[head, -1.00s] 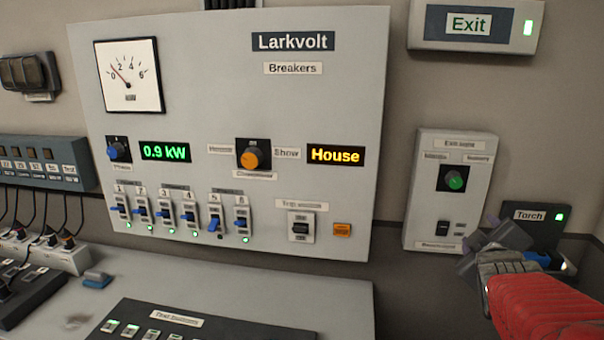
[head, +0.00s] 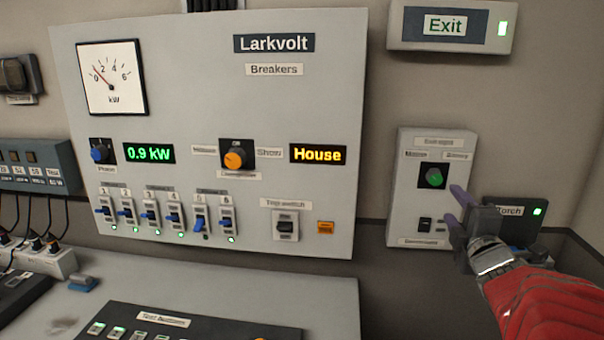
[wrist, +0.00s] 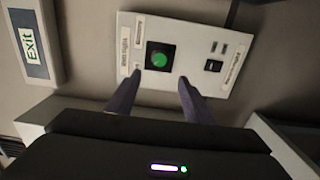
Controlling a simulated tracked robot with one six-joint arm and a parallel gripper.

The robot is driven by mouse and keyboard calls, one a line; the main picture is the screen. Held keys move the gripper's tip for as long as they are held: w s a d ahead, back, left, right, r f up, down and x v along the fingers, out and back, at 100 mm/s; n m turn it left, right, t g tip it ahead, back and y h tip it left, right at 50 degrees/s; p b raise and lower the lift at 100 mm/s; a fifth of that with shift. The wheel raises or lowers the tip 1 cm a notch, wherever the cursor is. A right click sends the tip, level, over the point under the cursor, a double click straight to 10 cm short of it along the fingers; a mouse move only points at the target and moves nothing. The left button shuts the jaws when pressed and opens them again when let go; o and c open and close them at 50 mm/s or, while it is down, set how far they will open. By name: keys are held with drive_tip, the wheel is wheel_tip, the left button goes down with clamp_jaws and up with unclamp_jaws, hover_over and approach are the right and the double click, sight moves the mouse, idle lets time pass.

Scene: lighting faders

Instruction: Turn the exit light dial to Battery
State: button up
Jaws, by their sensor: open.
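The exit light dial (head: 434,177) is a green knob on a black square, on a pale wall box (head: 405,215) at the right. Two small labels sit above it, one at each side; the right one seems to read Battery. In the wrist view the dial (wrist: 159,59) lies ahead, between and beyond my fingertips. My gripper (head: 452,206) is open and empty, just right of and below the dial, apart from it. Its two purple fingers (wrist: 158,88) also show in the wrist view. The pointer direction is too small to read surely.
A black rocker switch (head: 425,225) sits below the dial. A lit Exit sign (head: 445,27) hangs above, and a Torch unit (head: 520,212) stands right, partly behind my gripper. The large Larkvolt breaker panel (head: 330,90) fills the left; bare wall lies between it and the box.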

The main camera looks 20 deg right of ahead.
sight(436, 181)
drive_tip(key=shift+w, duration=0.1)
drive_tip(key=shift+x, duration=6.8)
drive_tip(key=shift+f, duration=0.1)
drive_tip(key=c, duration=1)
